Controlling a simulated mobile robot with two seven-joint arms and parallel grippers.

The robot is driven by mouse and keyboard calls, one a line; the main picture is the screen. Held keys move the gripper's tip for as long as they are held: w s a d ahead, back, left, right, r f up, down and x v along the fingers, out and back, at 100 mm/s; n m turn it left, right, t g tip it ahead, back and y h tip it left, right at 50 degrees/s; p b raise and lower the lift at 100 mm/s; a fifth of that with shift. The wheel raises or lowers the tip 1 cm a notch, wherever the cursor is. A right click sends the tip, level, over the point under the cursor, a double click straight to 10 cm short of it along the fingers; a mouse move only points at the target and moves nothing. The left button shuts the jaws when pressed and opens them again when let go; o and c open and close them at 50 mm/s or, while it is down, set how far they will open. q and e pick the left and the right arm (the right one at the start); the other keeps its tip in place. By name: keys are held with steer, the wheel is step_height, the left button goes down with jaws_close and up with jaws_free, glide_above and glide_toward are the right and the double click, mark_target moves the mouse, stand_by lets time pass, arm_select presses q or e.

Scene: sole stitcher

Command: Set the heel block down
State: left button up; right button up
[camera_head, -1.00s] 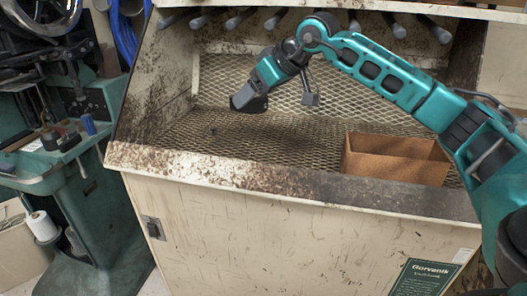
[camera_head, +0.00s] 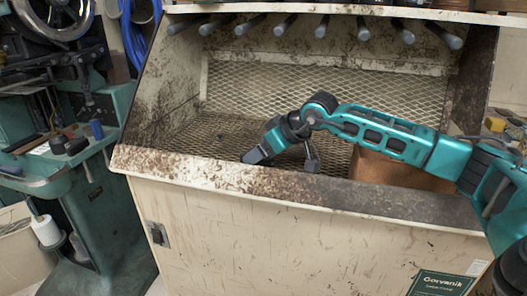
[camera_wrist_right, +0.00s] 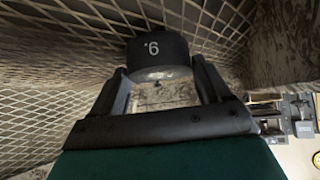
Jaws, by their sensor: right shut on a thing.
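The heel block (camera_wrist_right: 157,50) is a dark, rounded block with a pale "9" or "6" on its face. In the right wrist view it sits between the two fingers of my right gripper (camera_wrist_right: 158,72), which is shut on it. In the head view my right gripper (camera_head: 257,156) is low over the front of the booth, at the inner side of the front ledge. The block cannot be made out there. I cannot tell whether the block touches the mesh. My left gripper is not in view.
The booth has a metal mesh floor (camera_head: 195,133) and a stained front ledge (camera_head: 200,168). A brown box (camera_head: 385,172) stands at the right, partly behind my right arm. Nozzles (camera_head: 285,25) hang along the top. A green machine (camera_head: 85,200) stands at the left.

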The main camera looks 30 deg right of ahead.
steer(key=shift+f, duration=0.1)
steer(key=o, duration=1.1)
steer(key=shift+r, duration=0.25)
steer(key=v, duration=1.1)
steer(key=shift+s+r, duration=0.25)
steer(key=shift+s, duration=0.1)
steer(key=shift+d, duration=0.1)
